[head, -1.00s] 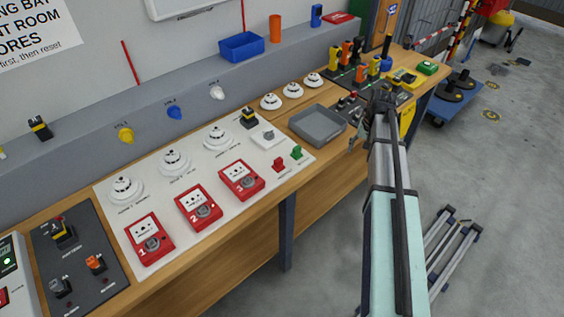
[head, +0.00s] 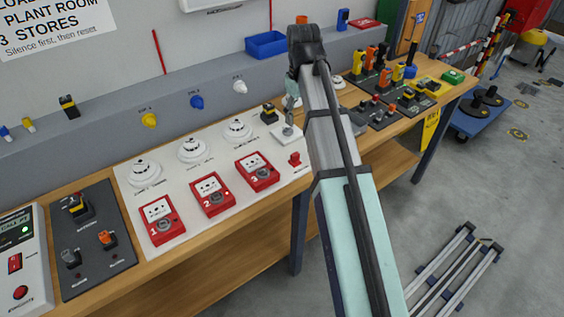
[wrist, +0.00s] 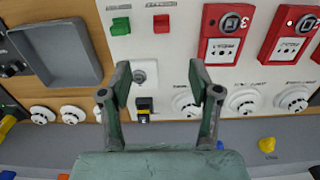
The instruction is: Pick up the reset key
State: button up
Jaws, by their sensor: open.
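The likely reset key is the small round grey piece on a square white plate (wrist: 140,76) in the wrist view. In the head view it is on the white plate (head: 287,133) at the right end of the white panel, partly covered by my gripper. My gripper (wrist: 160,65) is open and empty, its two fingers apart on either side in the wrist view, with the key nearer the left finger. In the head view my gripper (head: 289,108) hangs over the plate. The height of the fingertips above the key cannot be told.
A black-and-yellow piece (wrist: 144,106) stands close to the plate. A green block (wrist: 120,26) and a red block (wrist: 161,23) are on the plate's other side. A grey tray (wrist: 62,50) lies beside the panel. Red call points (head: 257,171) and white detectors (head: 238,129) are nearby.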

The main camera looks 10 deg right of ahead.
jog(key=p, duration=0.3)
send_near(296, 155)
notch_tip(296, 155, down, 6)
jog(key=shift+d+r, duration=0.1)
jog(key=shift+r, duration=0.15)
jog(key=shift+f+p, duration=1.15)
jog(key=shift+f, duration=1.45)
jog(key=c, duration=1)
